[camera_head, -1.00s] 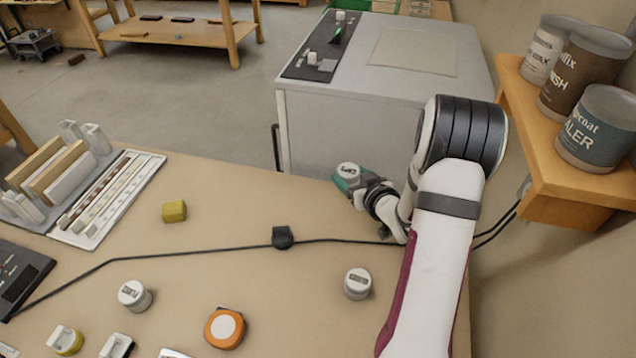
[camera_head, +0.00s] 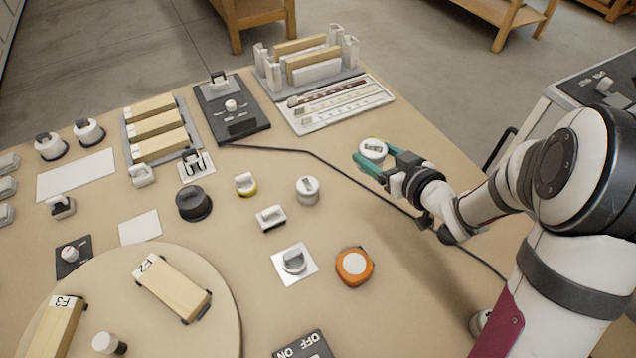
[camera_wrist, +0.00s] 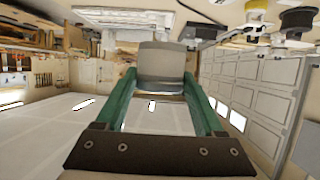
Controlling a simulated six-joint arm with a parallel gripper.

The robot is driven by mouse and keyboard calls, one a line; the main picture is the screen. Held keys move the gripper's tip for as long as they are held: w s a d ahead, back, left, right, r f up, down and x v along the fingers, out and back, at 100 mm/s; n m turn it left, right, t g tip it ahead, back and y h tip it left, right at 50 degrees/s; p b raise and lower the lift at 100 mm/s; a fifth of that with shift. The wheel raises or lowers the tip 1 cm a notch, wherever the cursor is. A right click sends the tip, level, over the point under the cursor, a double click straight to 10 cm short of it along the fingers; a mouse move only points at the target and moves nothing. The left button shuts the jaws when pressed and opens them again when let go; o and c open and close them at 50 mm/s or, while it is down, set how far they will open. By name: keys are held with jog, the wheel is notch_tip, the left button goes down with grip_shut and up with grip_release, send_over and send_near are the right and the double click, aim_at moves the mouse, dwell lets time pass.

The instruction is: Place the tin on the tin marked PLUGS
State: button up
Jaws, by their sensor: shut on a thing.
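My gripper (camera_head: 372,165) has green jaws shut on a pale tin (camera_head: 373,148), held above the bench's far right side. The tin's lid faces up with dark lettering too small to read. In the wrist view the tin (camera_wrist: 160,68) is a grey cylinder between the jaws (camera_wrist: 160,95). A similar white tin (camera_head: 307,190) stands upright on the bench, left of and nearer than my gripper. Its label is not legible. Another tin (camera_head: 480,322) is mostly hidden behind my arm. I cannot tell which tin is marked PLUGS.
A black cable (camera_head: 330,166) crosses the bench. An orange round object (camera_head: 354,266), a knob on a white plate (camera_head: 293,262) and a white-handled block (camera_head: 271,217) stand nearby. A rack (camera_head: 308,62) and a tray of strips (camera_head: 335,104) line the far edge. A turntable (camera_head: 215,325) is front left.

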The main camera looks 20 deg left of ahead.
jog(key=a, duration=0.4)
send_over(310, 189)
jog(key=shift+n+g, duration=0.3)
notch_tip(310, 189, down, 7)
jog(key=shift+d+r, duration=0.1)
notch_tip(310, 189, down, 3)
jog(key=shift+f, duration=0.5)
jog(key=shift+f, duration=0.15)
jog(key=o, duration=1.4)
jog(key=shift+o, duration=0.2)
